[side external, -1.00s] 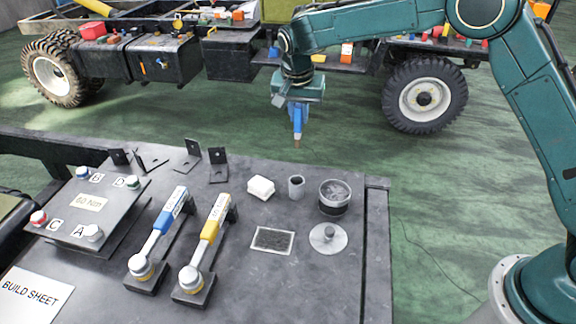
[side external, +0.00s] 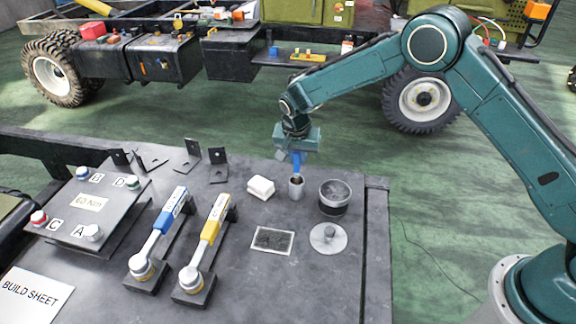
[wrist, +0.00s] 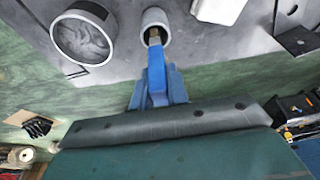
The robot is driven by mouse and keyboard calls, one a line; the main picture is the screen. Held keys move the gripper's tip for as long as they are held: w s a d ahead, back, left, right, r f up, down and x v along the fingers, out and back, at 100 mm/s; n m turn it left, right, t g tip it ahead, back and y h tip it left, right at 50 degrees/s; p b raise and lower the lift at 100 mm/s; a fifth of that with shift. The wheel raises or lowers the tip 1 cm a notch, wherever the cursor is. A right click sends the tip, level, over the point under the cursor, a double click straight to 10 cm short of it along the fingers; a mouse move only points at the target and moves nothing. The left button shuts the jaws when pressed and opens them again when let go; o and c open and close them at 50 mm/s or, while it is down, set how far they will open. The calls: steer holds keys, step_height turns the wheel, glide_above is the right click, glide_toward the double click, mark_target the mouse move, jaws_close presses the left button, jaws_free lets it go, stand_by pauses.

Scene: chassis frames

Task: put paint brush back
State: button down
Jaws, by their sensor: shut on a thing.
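The paint brush (wrist: 156,62) has a blue handle. My gripper (side external: 297,157) is shut on the brush and points down at the bench; its blue fingers also show in the wrist view (wrist: 158,92). The small grey cup (side external: 296,188) stands upright on the bench right below my gripper. In the wrist view the brush's lower end is at the mouth of the cup (wrist: 154,16), overlapping its opening. I cannot tell how deep the tip is inside.
A round tin (side external: 334,197) with dark grey contents stands just right of the cup, and a white block (side external: 261,187) just left. A lid-like disc (side external: 328,237) and a dark mesh pad (side external: 272,239) lie in front. Two torque wrenches (side external: 208,240) lie further left.

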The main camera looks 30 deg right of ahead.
mark_target(297, 168)
steer(key=shift+f, duration=2.15)
steer(key=shift+f, duration=0.1)
steer(key=c, duration=1.4)
jaws_free()
steer(key=shift+o, duration=0.2)
steer(key=v, duration=1.2)
